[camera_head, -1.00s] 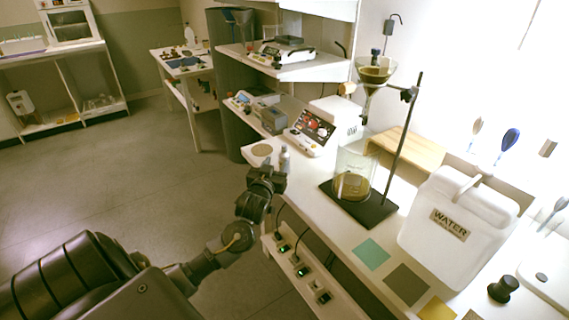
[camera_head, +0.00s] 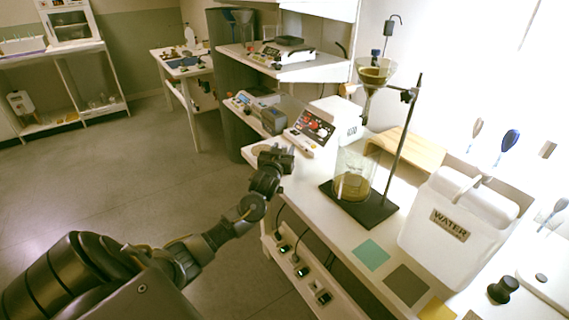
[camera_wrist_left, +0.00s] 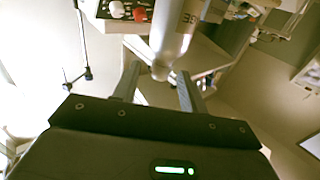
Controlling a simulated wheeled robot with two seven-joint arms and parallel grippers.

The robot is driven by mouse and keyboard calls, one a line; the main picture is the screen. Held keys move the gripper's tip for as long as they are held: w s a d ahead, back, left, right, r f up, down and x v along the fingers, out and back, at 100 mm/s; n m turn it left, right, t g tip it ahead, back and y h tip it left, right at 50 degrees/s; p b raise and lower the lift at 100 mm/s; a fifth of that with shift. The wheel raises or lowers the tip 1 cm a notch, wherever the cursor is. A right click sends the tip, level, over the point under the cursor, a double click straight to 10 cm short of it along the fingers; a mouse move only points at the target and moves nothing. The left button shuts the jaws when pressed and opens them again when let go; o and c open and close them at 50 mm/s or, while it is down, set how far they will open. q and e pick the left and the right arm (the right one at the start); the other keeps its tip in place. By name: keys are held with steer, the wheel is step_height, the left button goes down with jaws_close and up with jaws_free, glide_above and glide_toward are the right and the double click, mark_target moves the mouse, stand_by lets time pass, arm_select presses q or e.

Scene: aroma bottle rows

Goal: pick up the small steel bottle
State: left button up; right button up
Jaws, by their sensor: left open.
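The small steel bottle (camera_wrist_left: 175,32) shows in the left wrist view as a silvery cylinder with dark lettering, ahead of and between the fingertips. My left gripper (camera_head: 277,158) is at the near left edge of the bench in the head view, and its two open fingers (camera_wrist_left: 158,76) show in the left wrist view. No firm contact with the bottle can be made out. In the head view the gripper hides the bottle. My right gripper is not in view.
A device with red knobs (camera_head: 314,127) stands just behind the gripper. To the right are a beaker (camera_head: 354,178) on a black stand base (camera_head: 375,214) and a white water canister (camera_head: 455,220). Open floor lies left of the bench.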

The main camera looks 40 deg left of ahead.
arm_select(q)
steer(key=shift+x, duration=0.9)
steer(key=shift+c, duration=0.2)
jaws_close()
steer(key=shift+r, duration=0.1)
